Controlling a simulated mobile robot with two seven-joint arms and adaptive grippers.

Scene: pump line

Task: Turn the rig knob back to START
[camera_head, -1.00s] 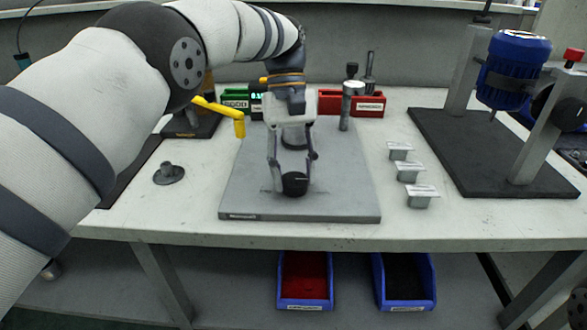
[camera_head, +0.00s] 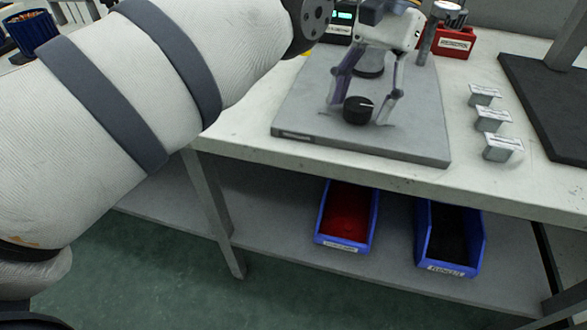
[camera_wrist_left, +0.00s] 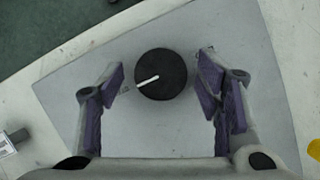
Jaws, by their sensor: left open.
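The rig knob (camera_head: 358,110) is a round black knob with a white pointer line, on a grey rig plate (camera_head: 420,135) on the bench. In the left wrist view the knob (camera_wrist_left: 161,74) sits between the fingers, and its white line points left and slightly down. My left gripper (camera_head: 362,112) is open around the knob, with a gap on both sides in the left wrist view (camera_wrist_left: 162,88). The fingers have purple pads. Small marks beside the knob are too small to read. My right gripper is not in view.
Several small grey labelled blocks (camera_head: 492,119) stand right of the plate. A metal post (camera_head: 430,35) and a red bin (camera_head: 456,42) are behind. A red-lined blue bin (camera_head: 347,215) and another blue bin (camera_head: 449,235) sit on the lower shelf.

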